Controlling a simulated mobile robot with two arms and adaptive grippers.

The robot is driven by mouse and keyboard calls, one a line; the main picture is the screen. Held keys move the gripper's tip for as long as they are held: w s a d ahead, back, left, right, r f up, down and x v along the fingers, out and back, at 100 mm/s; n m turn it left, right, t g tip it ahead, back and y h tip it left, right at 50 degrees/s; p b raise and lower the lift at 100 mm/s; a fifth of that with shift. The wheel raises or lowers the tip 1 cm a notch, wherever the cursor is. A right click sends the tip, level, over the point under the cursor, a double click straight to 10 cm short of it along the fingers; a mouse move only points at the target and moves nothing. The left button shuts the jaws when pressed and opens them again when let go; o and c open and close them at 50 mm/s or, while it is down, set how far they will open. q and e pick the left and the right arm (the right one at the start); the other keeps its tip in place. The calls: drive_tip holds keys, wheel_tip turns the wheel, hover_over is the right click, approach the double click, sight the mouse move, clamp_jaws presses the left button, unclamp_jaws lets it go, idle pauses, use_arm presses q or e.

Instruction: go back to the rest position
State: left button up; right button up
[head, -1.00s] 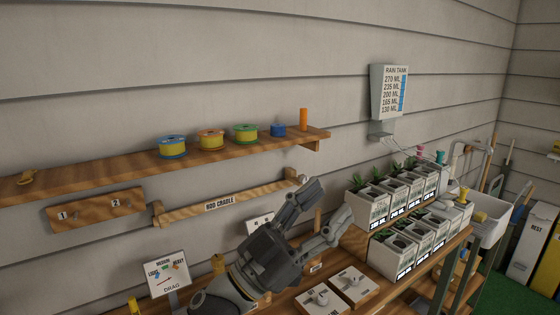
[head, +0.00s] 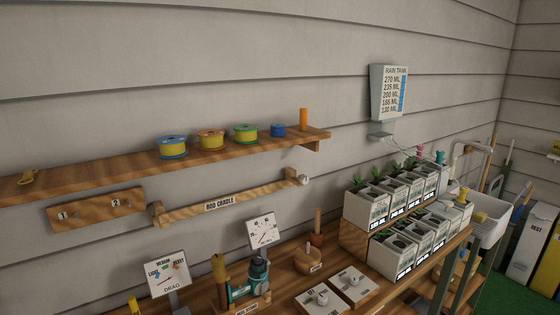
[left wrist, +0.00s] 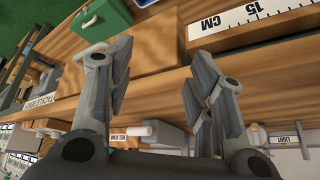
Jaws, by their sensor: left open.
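My left gripper (left wrist: 160,65) shows in the left wrist view with its two fingers spread apart. Nothing is between the fingers; a wooden surface (left wrist: 160,60) lies behind them. A white ruler strip marked 15 CM (left wrist: 255,18) is at the upper right there, and a green box (left wrist: 100,22) is at the upper left. Neither gripper shows in the head view. My right gripper is in neither view.
In the head view, a workbench holds a teal reel (head: 258,271), a dial gauge (head: 262,230), a drag sign (head: 167,272) and several white planters (head: 390,255). Above are a rod cradle (head: 220,203) and a shelf (head: 100,168) with spools.

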use_arm(q)
drive_tip(key=s+f+g, duration=0.2)
drive_tip(key=s+f, duration=0.1)
drive_tip(key=s, duration=0.3)
wheel_tip(320, 180, down, 34)
drive_tip(key=s+a+f+g+b, duration=0.1)
drive_tip(key=s+g+b, duration=0.15)
drive_tip(key=b, duration=0.35)
drive_tip(key=s+a+f+m+b, duration=0.1)
drive_tip(key=s+f+b, duration=0.3)
drive_tip(key=s+f, duration=1.1)
drive_tip(key=shift+s+a+f, duration=0.2)
drive_tip(key=shift+a+f, duration=0.3)
drive_tip(key=shift+a, duration=0.4)
